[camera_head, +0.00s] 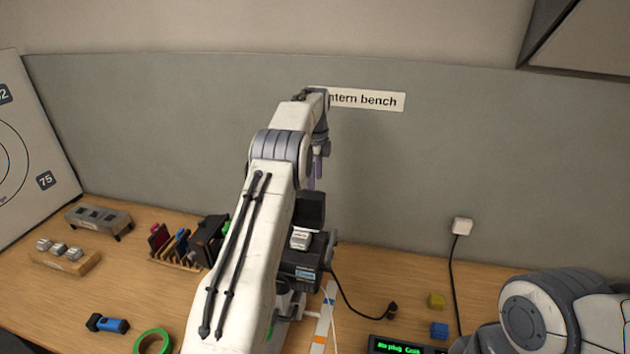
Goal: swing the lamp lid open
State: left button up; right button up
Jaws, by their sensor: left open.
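A dark box-shaped device with a small label (305,274), which looks like the lamp, stands on the bench behind my left arm and is partly hidden by it. A black block (311,208) rises above it, with a small pale block (300,239) just below; I cannot tell which part is the lid or how far it stands open. My left gripper (316,180) is above the black block, pointing down, with purplish fingers partly hidden by the arm. It is open, and I see nothing held. My right gripper is out of view; only my right arm shows at lower right.
A slotted wooden rack (178,262), a grey block (98,220) and a wooden holder (68,258) stand at left. A blue cylinder (108,324) and green tape roll (153,341) lie in front.

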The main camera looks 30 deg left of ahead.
pick_arm(q)
jog(key=shift+s+d+r, duration=0.1)
jog(key=shift+s+r, duration=0.2)
jog(key=shift+r, duration=0.95)
jog(key=shift+s+d+r, duration=0.1)
jog(key=shift+s+r, duration=0.2)
jog(key=shift+r, duration=0.9)
jog(key=shift+s+d+r, duration=0.1)
jog(key=shift+s+r, duration=0.2)
jog(key=shift+r, duration=0.95)
jog(key=shift+a, duration=0.1)
